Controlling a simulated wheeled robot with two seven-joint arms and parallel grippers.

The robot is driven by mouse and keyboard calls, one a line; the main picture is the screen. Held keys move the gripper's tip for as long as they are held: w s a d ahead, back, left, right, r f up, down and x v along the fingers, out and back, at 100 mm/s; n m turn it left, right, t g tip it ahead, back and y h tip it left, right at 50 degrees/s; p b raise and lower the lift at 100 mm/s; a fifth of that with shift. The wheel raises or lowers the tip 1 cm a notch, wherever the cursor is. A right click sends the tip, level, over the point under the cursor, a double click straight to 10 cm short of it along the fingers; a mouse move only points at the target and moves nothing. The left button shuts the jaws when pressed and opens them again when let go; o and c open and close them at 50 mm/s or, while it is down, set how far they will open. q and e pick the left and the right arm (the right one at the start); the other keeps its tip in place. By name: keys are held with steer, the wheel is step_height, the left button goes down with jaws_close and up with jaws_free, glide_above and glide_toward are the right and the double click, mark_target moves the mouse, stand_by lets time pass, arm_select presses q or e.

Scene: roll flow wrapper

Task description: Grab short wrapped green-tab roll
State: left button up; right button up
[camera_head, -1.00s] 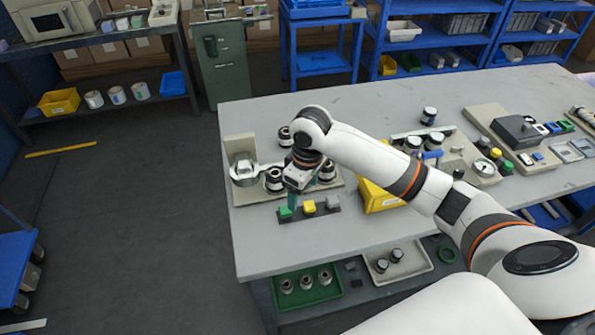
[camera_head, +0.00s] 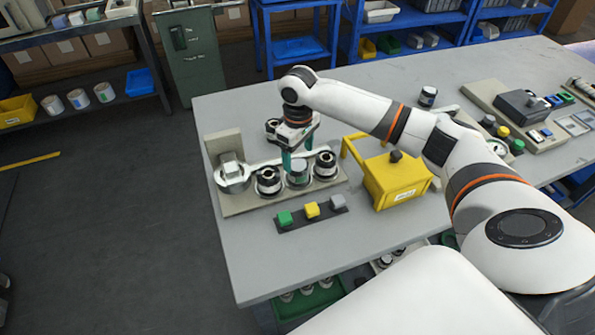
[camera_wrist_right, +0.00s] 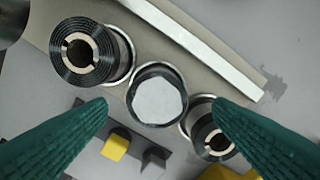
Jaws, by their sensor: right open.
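A roll with a flat whitish top (camera_head: 298,178) stands in the middle of the front row on the beige fixture. In the wrist view this roll (camera_wrist_right: 159,102) sits in a dark round holder. No green tab is visible on it. My right gripper (camera_head: 297,164) points down over it. In the wrist view the green fingers of my right gripper (camera_wrist_right: 150,105) are open, one to each side of the roll and in front of its centre. I cannot tell whether they touch it. My left gripper is out of view.
Dark hollow-cored rolls stand left (camera_head: 268,182) and right (camera_head: 326,167) of the middle roll. A bar in front carries green (camera_head: 284,218), yellow (camera_head: 312,210) and grey (camera_head: 338,201) blocks. A yellow box (camera_head: 398,183) stands to the right. The table's front left is clear.

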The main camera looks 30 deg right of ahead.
mark_target(298, 167)
step_height(298, 167, down, 5)
steer(key=shift+s+a+p, duration=0.15)
steer(key=shift+p, duration=0.2)
steer(key=shift+f, duration=0.3)
steer(key=shift+c, duration=0.3)
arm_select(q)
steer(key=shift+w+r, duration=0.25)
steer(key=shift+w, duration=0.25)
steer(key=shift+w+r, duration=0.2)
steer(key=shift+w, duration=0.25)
arm_select(e)
steer(key=c, duration=1.1)
